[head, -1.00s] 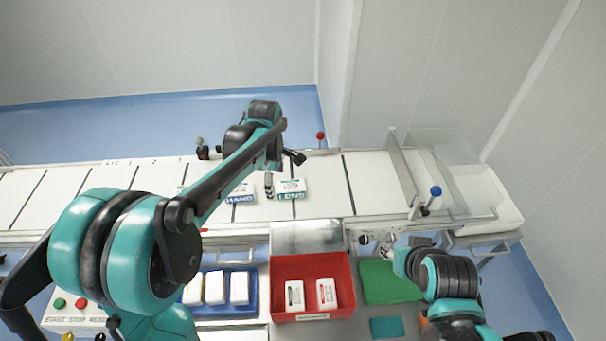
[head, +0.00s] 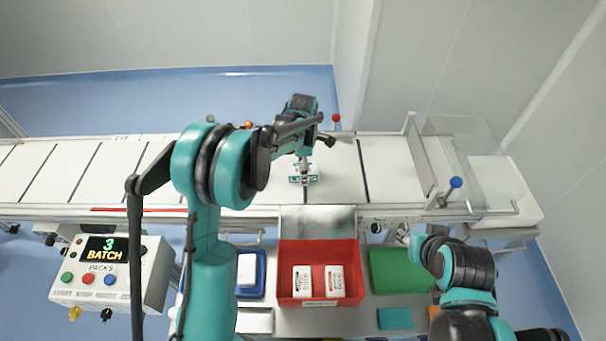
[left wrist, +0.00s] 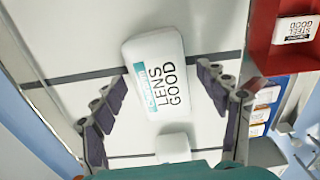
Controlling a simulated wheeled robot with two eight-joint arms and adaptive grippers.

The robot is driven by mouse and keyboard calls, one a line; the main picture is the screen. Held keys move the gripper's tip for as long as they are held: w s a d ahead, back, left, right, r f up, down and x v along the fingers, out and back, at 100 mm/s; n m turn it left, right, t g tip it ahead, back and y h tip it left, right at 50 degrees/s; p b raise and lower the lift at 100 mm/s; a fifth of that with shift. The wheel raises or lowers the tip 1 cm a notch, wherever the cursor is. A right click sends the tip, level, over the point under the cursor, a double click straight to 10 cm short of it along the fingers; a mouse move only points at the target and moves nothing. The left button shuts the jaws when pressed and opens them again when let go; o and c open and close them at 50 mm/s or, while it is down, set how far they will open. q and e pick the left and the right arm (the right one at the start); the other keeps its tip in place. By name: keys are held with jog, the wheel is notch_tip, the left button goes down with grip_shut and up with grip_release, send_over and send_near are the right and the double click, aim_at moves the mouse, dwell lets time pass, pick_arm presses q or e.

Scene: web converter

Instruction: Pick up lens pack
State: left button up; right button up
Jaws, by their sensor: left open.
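The lens pack (head: 303,179) is a white block with a teal band, lying on the white conveyor. In the left wrist view the lens pack (left wrist: 166,80) shows the words LENS GOOD. My left gripper (head: 305,167) is directly over it and partly hides it in the head view. In the left wrist view the fingers of my left gripper (left wrist: 163,82) are open, one to each side of the pack, with gaps between. My right gripper (head: 403,234) is small and partly hidden by its arm, near the conveyor's front edge; its jaws are unclear.
A red bin (head: 318,257) with two white packs stands in front of the conveyor. A green mat (head: 403,272) lies right of it, a blue tray (head: 252,292) left. A control box (head: 112,270) reads 3 BATCH. A clear guard (head: 450,150) stands at the conveyor's right.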

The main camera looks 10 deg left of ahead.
pick_arm(q)
jog(key=c, duration=1.3)
jog(key=shift+c, duration=0.2)
